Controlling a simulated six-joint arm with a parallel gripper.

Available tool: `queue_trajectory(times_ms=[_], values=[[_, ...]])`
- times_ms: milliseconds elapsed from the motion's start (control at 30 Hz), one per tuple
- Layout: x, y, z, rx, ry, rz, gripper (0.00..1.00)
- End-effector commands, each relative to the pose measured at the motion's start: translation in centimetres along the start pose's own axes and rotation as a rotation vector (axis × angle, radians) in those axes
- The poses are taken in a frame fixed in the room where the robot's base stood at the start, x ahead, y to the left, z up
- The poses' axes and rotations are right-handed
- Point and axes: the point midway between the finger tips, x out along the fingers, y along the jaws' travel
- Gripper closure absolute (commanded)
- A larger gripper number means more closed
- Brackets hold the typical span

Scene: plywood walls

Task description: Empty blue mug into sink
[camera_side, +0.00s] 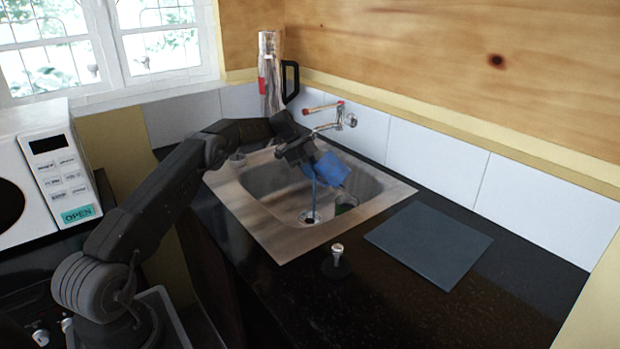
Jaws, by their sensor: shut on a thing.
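The blue mug (332,169) is tilted above the sink basin. My gripper (303,155) is shut on it at its left side. The grip itself is small and dark, so the finger contact is hard to make out. A thin blue streak (313,192) runs from near the mug down towards the drain; I cannot tell for sure whether it is liquid. The metal sink (248,209) is set into the black counter. The mug's inside is not clearly visible.
A wall tap (349,119) reaches over the back of the sink, close to my gripper. A small green object (343,208) is in the basin. A dark grey board (430,243) lies right of the sink. A metal-topped knob (337,251) stands in front. A tall flask (269,75) stands behind.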

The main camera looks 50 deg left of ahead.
Motion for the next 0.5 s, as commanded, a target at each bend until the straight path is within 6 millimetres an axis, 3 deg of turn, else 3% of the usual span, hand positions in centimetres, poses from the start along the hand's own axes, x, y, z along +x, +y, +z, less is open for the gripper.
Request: queue_trajectory(times_ms=[500], values=[[0.01,-0.04,-0.12,-0.001,0.058,0.003,1.00]])
